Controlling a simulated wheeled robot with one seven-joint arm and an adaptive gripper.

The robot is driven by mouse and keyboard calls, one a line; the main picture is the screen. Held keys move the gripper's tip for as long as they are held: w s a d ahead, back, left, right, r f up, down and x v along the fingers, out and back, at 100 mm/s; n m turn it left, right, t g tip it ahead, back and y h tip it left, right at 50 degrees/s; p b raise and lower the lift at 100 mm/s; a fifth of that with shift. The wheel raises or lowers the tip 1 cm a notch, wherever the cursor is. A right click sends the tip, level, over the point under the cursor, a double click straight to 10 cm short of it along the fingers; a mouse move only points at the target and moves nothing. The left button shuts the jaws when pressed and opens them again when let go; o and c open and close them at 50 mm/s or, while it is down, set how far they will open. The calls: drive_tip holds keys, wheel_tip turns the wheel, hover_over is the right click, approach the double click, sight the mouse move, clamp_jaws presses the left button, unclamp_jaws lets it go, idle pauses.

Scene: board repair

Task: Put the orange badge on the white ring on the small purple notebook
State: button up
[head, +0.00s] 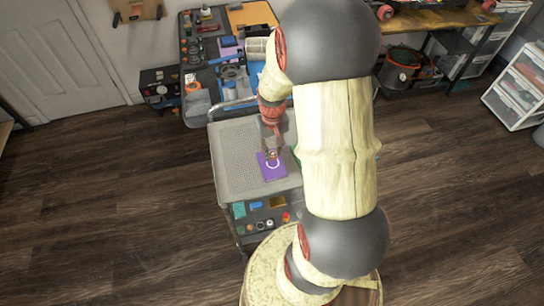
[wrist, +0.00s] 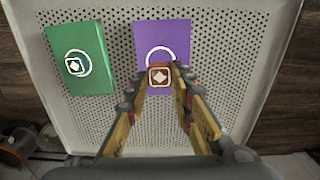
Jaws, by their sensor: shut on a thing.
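The small purple notebook (wrist: 178,38) lies on the perforated cart top in the wrist view, with a white ring (wrist: 150,53) printed on it. It also shows in the head view (head: 264,173). My gripper (wrist: 160,76) is shut on the orange badge (wrist: 160,76), a small square with a white diamond mark. The badge appears over the near part of the ring and hides that part. I cannot tell whether it touches the notebook. In the head view my gripper (head: 271,152) is just above the notebook.
A green notebook (wrist: 80,85) lies left of the purple one, with a green badge (wrist: 74,66) at its own white ring. The grey perforated cart top (head: 235,150) has free room around. A cluttered workbench (head: 215,55) stands behind the cart.

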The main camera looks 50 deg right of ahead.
sight(272, 152)
drive_tip(key=shift+w+f+b, duration=0.15)
drive_tip(key=shift+f+b, duration=0.7)
drive_tip(key=shift+f, duration=0.8)
drive_tip(key=shift+f, duration=0.15)
drive_tip(key=o, duration=0.7)
drive_tip(key=shift+c, duration=0.2)
drive_tip(key=shift+o, duration=0.4)
drive_tip(key=w+a+r+n+t+p, duration=0.1)
drive_tip(key=a+r+p, duration=0.1)
drive_tip(key=r, duration=0.7)
drive_tip(key=a+r+p, duration=0.3)
drive_tip(key=r, duration=0.7)
drive_tip(key=s+a+r+n+t, duration=0.2)
drive_tip(key=s+a+r, duration=0.2)
drive_tip(key=a+r, duration=0.3)
drive_tip(key=s+a+r+n+t, duration=0.2)
drive_tip(key=s+a+r, duration=0.3)
drive_tip(key=a+r, duration=0.3)
drive_tip(key=a, duration=0.3)
drive_tip(key=shift+s+a+n+t, duration=0.15)
drive_tip(key=shift+s+n+t, duration=0.15)
drive_tip(key=shift+n, duration=0.1)
